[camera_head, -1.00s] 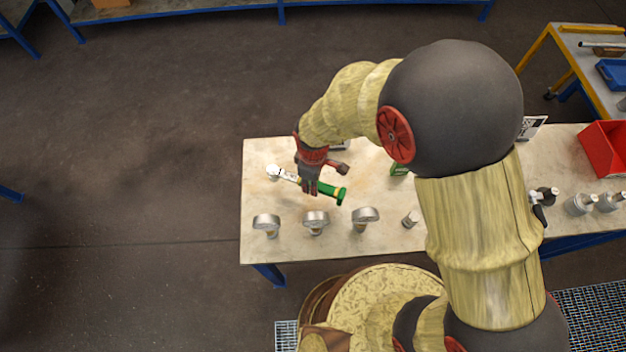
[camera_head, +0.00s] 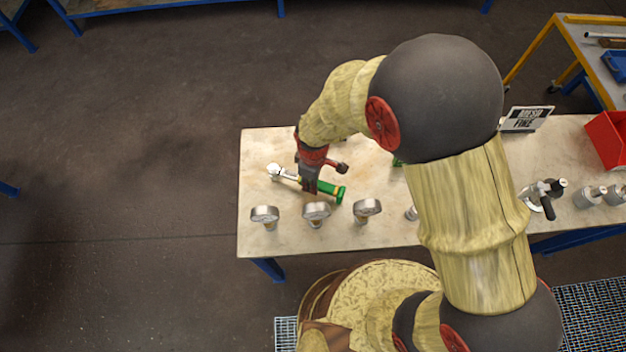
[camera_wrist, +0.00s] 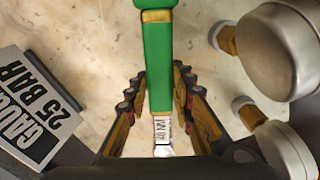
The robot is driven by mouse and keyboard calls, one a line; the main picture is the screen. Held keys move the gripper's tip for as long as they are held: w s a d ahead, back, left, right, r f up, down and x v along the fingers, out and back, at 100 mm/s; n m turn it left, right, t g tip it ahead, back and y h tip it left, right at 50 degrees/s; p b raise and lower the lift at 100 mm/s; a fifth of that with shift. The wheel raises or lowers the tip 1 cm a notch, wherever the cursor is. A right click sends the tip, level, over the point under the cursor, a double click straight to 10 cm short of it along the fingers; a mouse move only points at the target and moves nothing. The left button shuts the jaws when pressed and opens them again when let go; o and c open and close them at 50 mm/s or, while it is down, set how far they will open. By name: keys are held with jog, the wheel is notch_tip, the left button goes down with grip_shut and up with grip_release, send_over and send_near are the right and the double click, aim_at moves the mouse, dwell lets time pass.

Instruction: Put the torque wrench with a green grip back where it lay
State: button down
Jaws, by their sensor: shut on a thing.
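The torque wrench with a green grip (camera_head: 328,190) is over the left part of the table, its silver head pointing left and its green end right. My gripper (camera_head: 309,188) is shut on it near the middle, from above. In the wrist view the green grip (camera_wrist: 157,60) runs between the two fingers of my gripper (camera_wrist: 157,108), with the printed silver shank below it. The tabletop shows close beneath; I cannot tell whether the wrench touches it.
Several gauges stand in a row at the table's (camera_head: 285,245) front, the nearest being a round gauge (camera_head: 317,210). A gauge sign (camera_wrist: 38,98) is close by in the wrist view. A valve (camera_head: 542,195), fittings and a red bin (camera_head: 607,138) are at the right.

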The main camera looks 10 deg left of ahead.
jog(key=shift+f+b, duration=0.3)
jog(key=shift+f, duration=0.15)
jog(key=c, duration=1.5)
grip_release()
jog(key=shift+o, duration=0.2)
notch_tip(320, 180, up, 12)
